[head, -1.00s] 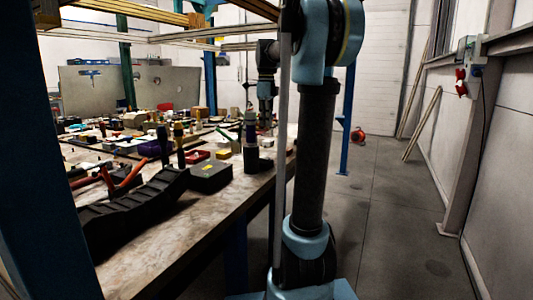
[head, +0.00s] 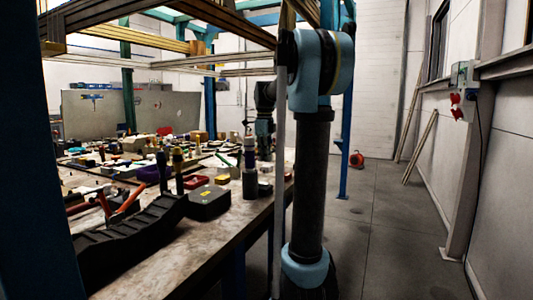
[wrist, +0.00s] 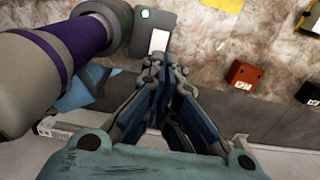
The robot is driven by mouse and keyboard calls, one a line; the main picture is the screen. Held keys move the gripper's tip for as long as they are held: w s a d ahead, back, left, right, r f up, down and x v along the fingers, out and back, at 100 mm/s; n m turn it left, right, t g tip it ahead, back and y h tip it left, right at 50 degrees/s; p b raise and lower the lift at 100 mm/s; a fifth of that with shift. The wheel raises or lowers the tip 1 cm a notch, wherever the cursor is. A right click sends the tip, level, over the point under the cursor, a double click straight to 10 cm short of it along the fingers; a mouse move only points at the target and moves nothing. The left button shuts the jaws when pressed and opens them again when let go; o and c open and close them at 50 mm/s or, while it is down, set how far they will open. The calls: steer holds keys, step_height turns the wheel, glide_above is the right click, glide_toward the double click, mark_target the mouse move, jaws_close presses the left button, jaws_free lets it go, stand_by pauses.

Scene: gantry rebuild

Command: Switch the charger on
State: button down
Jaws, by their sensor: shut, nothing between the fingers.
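The charger appears to be the dark grey box (wrist: 150,34) at the top middle of the wrist view. It has a round green button or light (wrist: 144,14) and a white label (wrist: 159,41). My gripper (wrist: 166,62) is shut and empty, its fingertips close to the near edge of this box. I cannot tell whether they touch it. In the head view my gripper (head: 264,138) hangs over the far right part of the bench, small and dark. I cannot make out the charger clearly there.
A grey cylinder with a purple band (wrist: 62,55) stands close at left in the wrist view. An orange-red block (wrist: 243,75) lies to the right. The floor at right (head: 400,230) is mostly clear.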

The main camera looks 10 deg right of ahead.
mark_target(263, 183)
step_height(263, 183, down, 9)
stand_by(0.4)
